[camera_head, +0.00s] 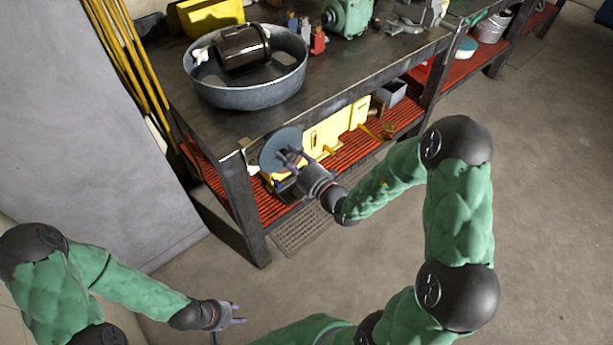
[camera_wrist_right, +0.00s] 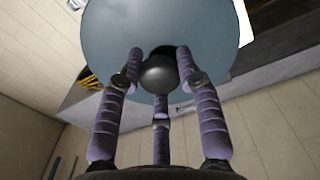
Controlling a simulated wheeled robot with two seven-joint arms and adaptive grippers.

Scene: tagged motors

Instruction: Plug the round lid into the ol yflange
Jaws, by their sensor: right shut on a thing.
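The round lid is a flat blue-grey disc (camera_head: 279,146) in front of the workbench's near edge, tilted up to face the bench. My right gripper (camera_head: 290,158) is shut on the lid from behind. In the right wrist view the lid (camera_wrist_right: 145,30) fills the top, and the fingers (camera_wrist_right: 158,80) close around a dark round knob at its middle. A dark brown cylinder (camera_head: 241,47), perhaps the oily flange's motor, lies on its side in a metal basin on the bench. I cannot make out the flange opening. My left gripper (camera_head: 237,314) is empty, fingers apart, low over the floor.
The grey basin (camera_head: 250,97) stands on the dark workbench (camera_head: 345,80). Red and blue parts (camera_head: 317,41) and a green motor (camera_head: 347,17) stand to its right. A red lower shelf holds yellow parts (camera_head: 335,125). Yellow poles (camera_head: 130,55) lean at the left. Floor at right is clear.

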